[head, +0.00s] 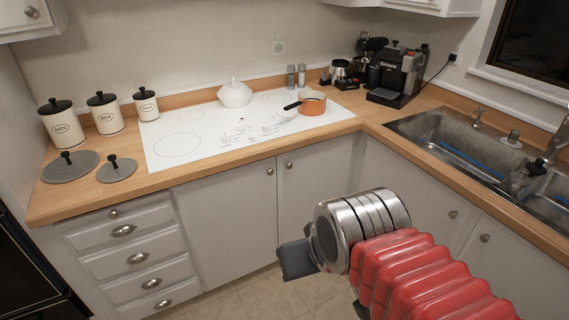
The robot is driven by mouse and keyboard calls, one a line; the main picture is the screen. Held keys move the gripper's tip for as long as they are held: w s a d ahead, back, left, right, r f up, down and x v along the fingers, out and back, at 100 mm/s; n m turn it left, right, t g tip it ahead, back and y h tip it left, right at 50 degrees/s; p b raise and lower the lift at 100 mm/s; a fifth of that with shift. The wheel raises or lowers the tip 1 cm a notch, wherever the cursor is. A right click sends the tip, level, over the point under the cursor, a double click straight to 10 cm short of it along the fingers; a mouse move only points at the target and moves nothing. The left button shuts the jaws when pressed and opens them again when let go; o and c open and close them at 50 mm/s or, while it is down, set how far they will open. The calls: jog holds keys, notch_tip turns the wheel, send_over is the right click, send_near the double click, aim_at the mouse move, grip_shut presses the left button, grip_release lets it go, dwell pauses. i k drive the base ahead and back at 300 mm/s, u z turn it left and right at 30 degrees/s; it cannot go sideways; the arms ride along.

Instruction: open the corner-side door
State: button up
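Two pale cabinet doors sit side by side under the cooktop counter. The corner-side door (315,170) is the right one, closest to the inner corner, and it looks closed. Its round knob (289,165) is at its upper left. The left door (225,225) also looks closed, with its knob (269,171) at its upper right. My gripper (297,260) is in front of and below the corner-side door's knob, apart from the knob. Only a dark grey finger part shows beyond my wrist. My arm hides the lower part of the corner-side door.
Several drawers (130,258) are left of the doors. More cabinet doors (440,205) stand under the sink (450,140) on the right, partly behind my arm. An orange pot (313,104) sits on the white cooktop (190,125). Tiled floor (250,298) shows clear below.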

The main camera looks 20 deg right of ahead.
aim_at(307, 176)
jog(key=u, duration=0.15)
jog(key=i, duration=1.5)
jog(key=u, duration=0.15)
